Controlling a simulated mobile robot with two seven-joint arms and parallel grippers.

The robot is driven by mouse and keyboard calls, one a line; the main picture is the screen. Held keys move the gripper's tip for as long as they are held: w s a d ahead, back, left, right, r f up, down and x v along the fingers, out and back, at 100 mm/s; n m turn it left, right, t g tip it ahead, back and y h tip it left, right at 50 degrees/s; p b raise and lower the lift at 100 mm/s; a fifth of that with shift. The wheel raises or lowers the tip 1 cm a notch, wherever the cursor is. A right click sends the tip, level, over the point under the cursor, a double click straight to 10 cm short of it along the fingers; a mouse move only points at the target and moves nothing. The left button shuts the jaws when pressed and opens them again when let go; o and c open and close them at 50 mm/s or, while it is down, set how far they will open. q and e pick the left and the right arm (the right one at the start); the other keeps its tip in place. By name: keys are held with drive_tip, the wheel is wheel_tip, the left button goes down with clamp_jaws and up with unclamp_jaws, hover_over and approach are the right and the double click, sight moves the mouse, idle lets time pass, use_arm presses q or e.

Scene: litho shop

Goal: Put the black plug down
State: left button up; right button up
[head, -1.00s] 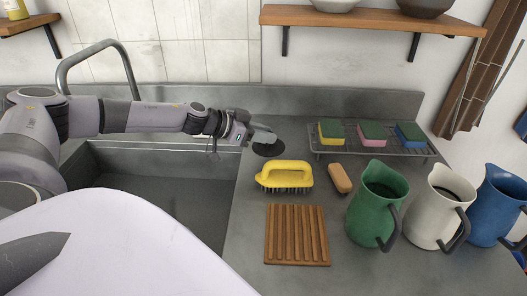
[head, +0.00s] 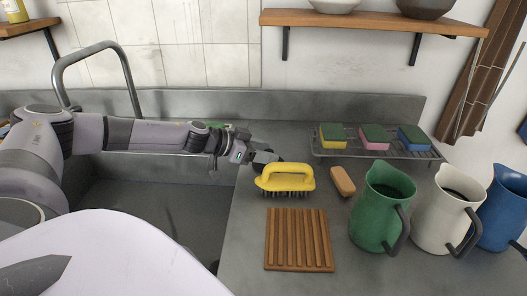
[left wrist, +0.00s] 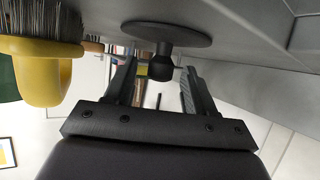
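The black plug (left wrist: 165,35) shows in the left wrist view as a flat round disc with a short stem and knob. Its disc appears at or very near the grey counter; I cannot tell whether it touches. My left gripper (left wrist: 158,72) has its two fingers apart, one on each side of the knob, with narrow gaps showing. In the head view my left gripper (head: 266,159) is low over the counter just behind the yellow brush, and the plug is hidden there. My right gripper is not in view.
The yellow brush (head: 286,178) is close in front of the left gripper and also shows in the wrist view (left wrist: 45,70). A sink (head: 150,205) lies left. A tan block (head: 342,181), wooden rack (head: 299,240), wire rack (head: 376,153) with sponges and several jugs stand right.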

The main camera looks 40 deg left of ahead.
use_arm(q)
drive_tip(key=shift+r, duration=0.2)
drive_tip(key=v, duration=1.2)
idle(0.6)
